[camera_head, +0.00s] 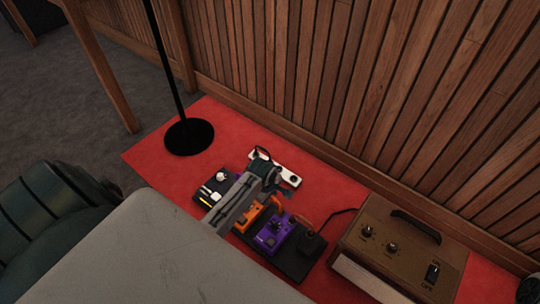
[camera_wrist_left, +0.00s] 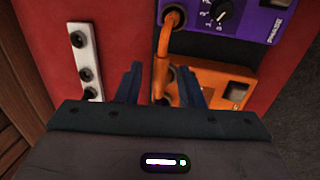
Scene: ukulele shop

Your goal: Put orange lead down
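The orange lead (camera_wrist_left: 161,65) shows in the left wrist view, running from beside the purple pedal (camera_wrist_left: 235,15) down between my left gripper's fingers. Its lower end is by the orange pedal (camera_wrist_left: 215,85), partly hidden by the gripper. My left gripper (camera_wrist_left: 160,72) has its fingers apart on either side of the lead, with a gap showing at the left finger. In the head view the left gripper (camera_head: 268,183) is low over the pedalboard (camera_head: 292,262), above the orange pedal (camera_head: 250,217) and purple pedal (camera_head: 273,236). My right gripper is not in view.
A white strip with dark sockets (camera_head: 280,171) lies behind the gripper. A brown amplifier (camera_head: 390,245) stands at the right on the red mat (camera_head: 160,163). A black stand base (camera_head: 190,137) is at the left. The slatted wooden wall (camera_head: 330,90) closes off the back.

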